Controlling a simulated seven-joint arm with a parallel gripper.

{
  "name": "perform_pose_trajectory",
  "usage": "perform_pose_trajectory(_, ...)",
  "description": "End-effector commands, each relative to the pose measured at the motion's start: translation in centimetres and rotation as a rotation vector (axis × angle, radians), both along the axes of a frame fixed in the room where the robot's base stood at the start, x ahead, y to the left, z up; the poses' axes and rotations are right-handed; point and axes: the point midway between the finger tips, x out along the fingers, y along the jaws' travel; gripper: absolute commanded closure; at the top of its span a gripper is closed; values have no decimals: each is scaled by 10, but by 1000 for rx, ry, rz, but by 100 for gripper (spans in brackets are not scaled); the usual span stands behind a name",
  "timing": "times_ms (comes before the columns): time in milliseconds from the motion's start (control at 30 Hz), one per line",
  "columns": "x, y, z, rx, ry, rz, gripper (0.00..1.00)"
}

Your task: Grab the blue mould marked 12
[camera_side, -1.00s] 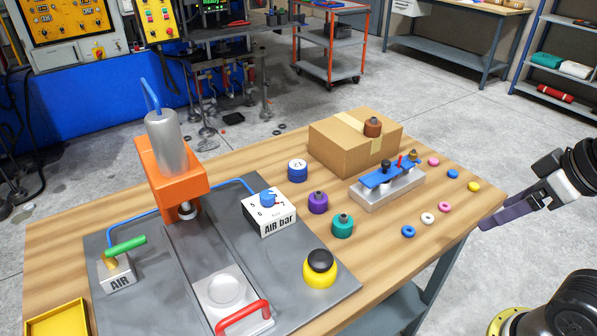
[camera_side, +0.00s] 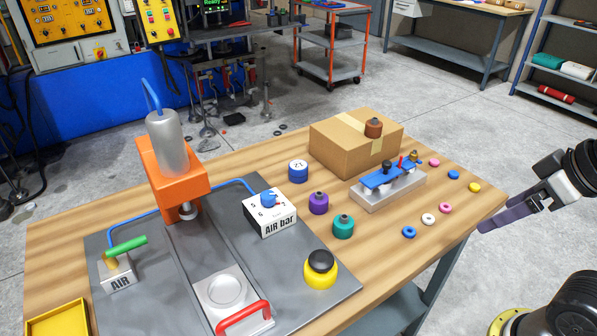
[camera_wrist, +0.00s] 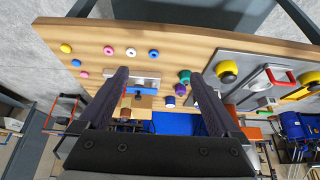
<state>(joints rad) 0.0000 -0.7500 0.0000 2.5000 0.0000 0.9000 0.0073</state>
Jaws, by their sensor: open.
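The blue mould (camera_side: 298,171) is a short cylinder with a white top marked 12, the number upside down in the side view. It stands upright on the wooden table, left of the cardboard box and behind the purple mould. In the wrist view, a blue cylinder with a pale top (camera_wrist: 170,101) shows between my fingers, far off; its number is too small to read there. My gripper (camera_side: 482,228) is at the table's right edge in the side view, open and empty, well away from the mould. Its two dark fingers (camera_wrist: 160,80) frame the wrist view.
A purple mould (camera_side: 318,203) and a teal mould (camera_side: 343,226) stand near the blue one. A cardboard box (camera_side: 345,152) and a metal block with a blue plate (camera_side: 390,190) stand right. The orange press (camera_side: 180,170) stands left. Small coloured rings (camera_side: 428,219) lie near the right edge.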

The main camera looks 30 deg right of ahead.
Motion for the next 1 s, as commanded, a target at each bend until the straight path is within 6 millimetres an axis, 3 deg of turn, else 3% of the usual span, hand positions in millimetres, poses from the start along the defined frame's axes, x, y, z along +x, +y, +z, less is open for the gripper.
perform_pose_trajectory(167,-1,1,1,85,8,-148,1)
perform_pose_trajectory(267,8,5,23,209,-27,-326,1)
perform_pose_trajectory(367,29,11,54,361,-39,-528,1)
perform_pose_trajectory(533,87,22,103,615,-1,-878,1)
perform_pose_trajectory(700,155,31,132,817,79,-1190,1)
perform_pose_trajectory(867,221,37,139,952,163,-1436,1)
perform_pose_trajectory(1000,278,40,130,1029,237,-1622,1)
